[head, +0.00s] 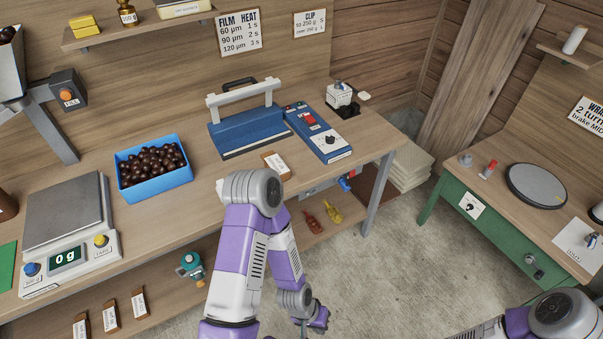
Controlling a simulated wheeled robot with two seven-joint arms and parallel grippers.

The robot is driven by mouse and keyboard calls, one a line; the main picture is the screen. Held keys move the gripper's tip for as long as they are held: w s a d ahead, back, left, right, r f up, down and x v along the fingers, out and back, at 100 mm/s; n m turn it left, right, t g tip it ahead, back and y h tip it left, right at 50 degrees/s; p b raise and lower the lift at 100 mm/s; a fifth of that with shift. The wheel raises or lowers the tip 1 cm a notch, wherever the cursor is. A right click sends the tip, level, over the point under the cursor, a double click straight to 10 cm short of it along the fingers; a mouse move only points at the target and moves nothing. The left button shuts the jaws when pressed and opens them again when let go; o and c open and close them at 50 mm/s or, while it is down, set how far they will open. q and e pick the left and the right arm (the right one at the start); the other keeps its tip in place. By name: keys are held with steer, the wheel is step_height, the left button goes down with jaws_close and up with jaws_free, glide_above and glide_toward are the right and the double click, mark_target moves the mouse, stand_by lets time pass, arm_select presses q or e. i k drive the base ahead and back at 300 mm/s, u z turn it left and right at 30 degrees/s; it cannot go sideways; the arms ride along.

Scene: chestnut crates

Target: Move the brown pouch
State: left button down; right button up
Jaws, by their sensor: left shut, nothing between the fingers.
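A small brown pouch (276,165) with a white label lies on the wooden workbench, in front of the blue sealer (246,135). My left arm's elbow stands just in front of it in the picture. Several similar brown items with white labels (110,316) stand on the lower shelf at the bottom left. My left gripper (308,328) hangs low over the floor at the bottom edge, well apart from the pouch, shut and empty; it shows only in part. My right arm enters at the bottom right, with its gripper out of view.
A scale (68,218) reading 0 g and a blue crate (155,184) of chestnuts stand on the bench's left. A blue control box (318,134) is right of the sealer. A green table (530,220) stands right, across open floor (400,260).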

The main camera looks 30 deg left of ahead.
mark_target(273, 160)
steer(key=u, duration=0.75)
steer(key=i, duration=0.95)
steer(key=u, duration=0.6)
